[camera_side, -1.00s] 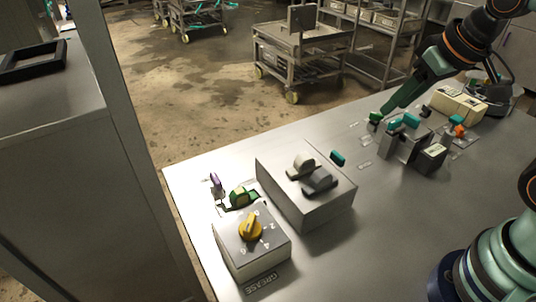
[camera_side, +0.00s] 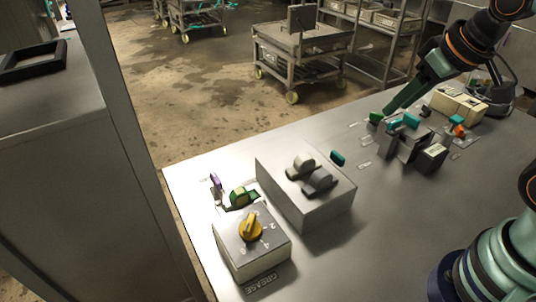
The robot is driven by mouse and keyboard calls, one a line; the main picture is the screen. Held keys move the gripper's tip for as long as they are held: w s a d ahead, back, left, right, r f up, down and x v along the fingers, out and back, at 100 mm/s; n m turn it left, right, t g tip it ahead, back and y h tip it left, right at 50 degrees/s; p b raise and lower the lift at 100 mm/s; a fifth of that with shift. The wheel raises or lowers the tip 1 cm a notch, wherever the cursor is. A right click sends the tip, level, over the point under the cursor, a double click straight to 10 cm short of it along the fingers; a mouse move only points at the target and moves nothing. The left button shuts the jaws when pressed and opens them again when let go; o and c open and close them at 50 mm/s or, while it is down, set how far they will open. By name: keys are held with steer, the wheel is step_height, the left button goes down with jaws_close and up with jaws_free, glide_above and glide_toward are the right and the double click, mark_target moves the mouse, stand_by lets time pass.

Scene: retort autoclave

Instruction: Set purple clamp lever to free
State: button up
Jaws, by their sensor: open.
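The purple clamp lever (camera_side: 215,181) is small and stands upright near the far left corner of the metal table, behind the green knob. Its marked positions are too small to read. My arm reaches in from the right, and my gripper (camera_side: 384,113) is at the far right part of the table, well away from the purple lever. The gripper is open and low beside a small green part (camera_side: 375,118). Its fingers are too small to make out clearly.
A green knob (camera_side: 239,196) and a box with a yellow dial (camera_side: 251,231) stand close to the purple lever. A larger grey box (camera_side: 306,203) with two grey knobs stands between the lever and my gripper. A teal handle (camera_side: 338,158) is behind it.

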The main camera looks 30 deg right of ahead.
steer(key=w+a+r+g, duration=0.2)
steer(key=w+a+r, duration=0.3)
steer(key=w, duration=0.4)
steer(key=g, duration=0.4)
glide_above(216, 177)
step_height(216, 177, down, 14)
step_height(216, 177, down, 12)
steer(key=shift+a+r, duration=0.1)
steer(key=shift+r, duration=0.1)
jaws_close()
stand_by(0.6)
